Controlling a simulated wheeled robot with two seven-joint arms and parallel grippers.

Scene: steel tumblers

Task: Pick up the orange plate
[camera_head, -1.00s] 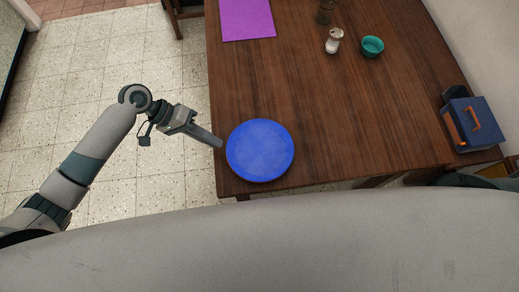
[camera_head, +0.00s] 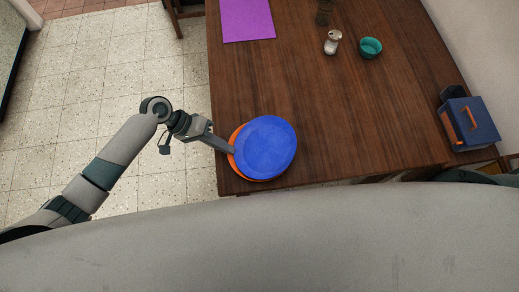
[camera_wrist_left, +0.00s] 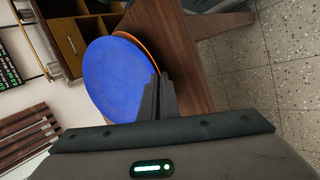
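The orange plate (camera_head: 236,163) lies near the table's front left corner, mostly hidden under a blue plate (camera_head: 265,147). Only its left and lower-left rim shows. The blue plate is shifted right on it and looks tilted. My left gripper (camera_head: 231,150) reaches in from the left, its fingertips over the orange rim and at the blue plate's edge. In the left wrist view, the fingers (camera_wrist_left: 160,96) are close together beside the blue plate (camera_wrist_left: 112,78). The orange rim (camera_wrist_left: 146,52) runs to their tips. Whether they hold a rim is unclear. My right gripper is not seen.
The wooden table (camera_head: 330,110) is clear right of the plates. A purple mat (camera_head: 247,18), a can (camera_head: 332,42) and a teal bowl (camera_head: 371,47) are farther back. A blue and orange box (camera_head: 470,123) stands at the right edge.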

